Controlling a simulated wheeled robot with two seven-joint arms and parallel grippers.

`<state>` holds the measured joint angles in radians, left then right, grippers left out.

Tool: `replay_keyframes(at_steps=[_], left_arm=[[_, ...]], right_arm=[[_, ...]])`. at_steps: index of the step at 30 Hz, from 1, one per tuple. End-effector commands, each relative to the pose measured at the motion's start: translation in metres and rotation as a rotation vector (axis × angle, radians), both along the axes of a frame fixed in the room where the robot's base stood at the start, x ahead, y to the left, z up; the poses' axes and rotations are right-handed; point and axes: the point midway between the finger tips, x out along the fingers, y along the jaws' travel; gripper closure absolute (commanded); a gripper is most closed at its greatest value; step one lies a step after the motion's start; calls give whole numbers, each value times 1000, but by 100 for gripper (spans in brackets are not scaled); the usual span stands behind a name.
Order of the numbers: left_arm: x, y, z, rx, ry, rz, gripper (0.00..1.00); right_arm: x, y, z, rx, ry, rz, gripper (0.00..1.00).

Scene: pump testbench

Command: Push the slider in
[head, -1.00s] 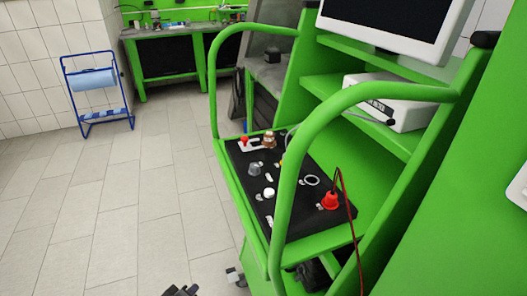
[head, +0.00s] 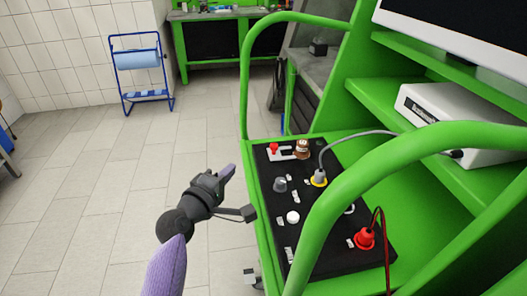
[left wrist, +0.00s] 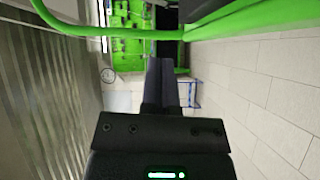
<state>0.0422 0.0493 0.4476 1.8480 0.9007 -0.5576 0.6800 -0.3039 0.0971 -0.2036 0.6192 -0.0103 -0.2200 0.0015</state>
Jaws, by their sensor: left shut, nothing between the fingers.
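The black control panel (head: 268,220) lies on the green bench. At its far left end is a red knob (head: 274,148) on a white slotted plate (head: 285,155), which looks like the slider. My left gripper (head: 230,172) is left of the panel, beyond its near part and short of the red knob, apart from both. Its fingers are shut and empty, pointing away toward the far right. In the left wrist view the shut fingers (left wrist: 160,85) point toward the far green workbench, and the slider does not show. My right gripper is out of view.
A green tube handle (head: 247,90) rises beyond the panel, and another (head: 340,190) crosses in front of its right part. The floor left of the bench is free.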

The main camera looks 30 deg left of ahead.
Motion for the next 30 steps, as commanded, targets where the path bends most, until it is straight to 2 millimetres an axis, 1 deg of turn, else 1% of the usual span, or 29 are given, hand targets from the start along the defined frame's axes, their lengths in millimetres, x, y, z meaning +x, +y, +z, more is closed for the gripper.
replay_keyframes(at_steps=[3,11,12,15,19,23,30], left_arm=[[26,1,-4,-2,-2,0,100],[82,2,-10,0,0,-1,100],[89,-1,-10,-1,1,-2,100],[100,-14,-10,-1,-1,-3,100],[110,-23,-12,0,0,-1,100],[113,-26,-12,3,1,-1,100],[113,-26,-12,3,1,-1,100]], right_arm=[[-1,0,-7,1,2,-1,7],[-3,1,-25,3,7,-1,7],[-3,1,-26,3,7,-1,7],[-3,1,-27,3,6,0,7],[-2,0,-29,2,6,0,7],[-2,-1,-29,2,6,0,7],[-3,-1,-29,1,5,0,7]])
